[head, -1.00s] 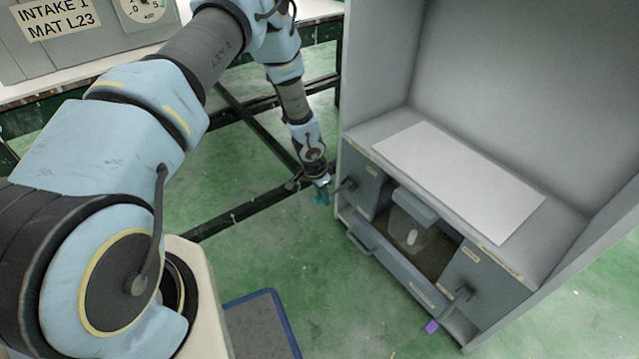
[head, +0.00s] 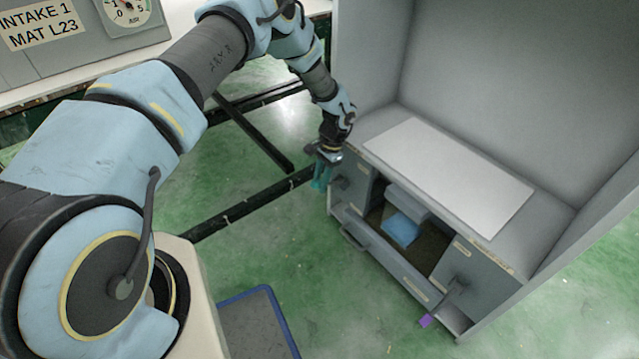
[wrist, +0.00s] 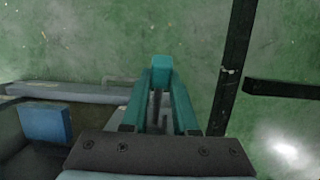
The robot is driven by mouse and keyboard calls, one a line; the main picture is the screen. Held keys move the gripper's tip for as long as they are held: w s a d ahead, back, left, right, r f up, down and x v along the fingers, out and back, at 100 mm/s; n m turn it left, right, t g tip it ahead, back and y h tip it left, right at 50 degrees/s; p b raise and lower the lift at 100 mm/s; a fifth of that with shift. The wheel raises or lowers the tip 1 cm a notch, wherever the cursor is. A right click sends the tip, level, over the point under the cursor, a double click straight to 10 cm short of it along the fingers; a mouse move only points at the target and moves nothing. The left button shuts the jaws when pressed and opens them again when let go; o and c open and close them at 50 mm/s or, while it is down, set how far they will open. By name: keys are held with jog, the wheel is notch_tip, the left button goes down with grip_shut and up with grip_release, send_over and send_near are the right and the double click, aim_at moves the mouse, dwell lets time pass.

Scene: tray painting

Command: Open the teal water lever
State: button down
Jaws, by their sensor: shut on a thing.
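The teal water lever's bright teal end (wrist: 160,63) shows at the fingertips in the wrist view. My gripper (wrist: 160,86) is shut on it, with its two dark teal fingers angled in from both sides. In the head view my gripper (head: 322,172) points down at the left front corner of the grey cabinet (head: 465,275), beside a dark lever mount (head: 339,183). There the lever's end cannot be told apart from the teal fingers. A light blue block-like patch (head: 400,229) shows in the cabinet's front opening; it also shows in the wrist view (wrist: 45,122).
A purple-ended lever (head: 426,321) sticks out at the cabinet's right front. A white sheet (head: 450,175) lies on the cabinet top. A grey bar handle (head: 355,238) runs low along the front. A dark mat with blue rim (head: 252,325) lies on the green floor.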

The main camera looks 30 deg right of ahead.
jog(key=shift+d, duration=0.1)
jog(key=c, duration=0.7)
grip_release()
jog(key=shift+r, duration=0.1)
jog(key=p+v, duration=0.1)
jog(key=v, duration=0.9)
jog(key=shift+r, duration=0.35)
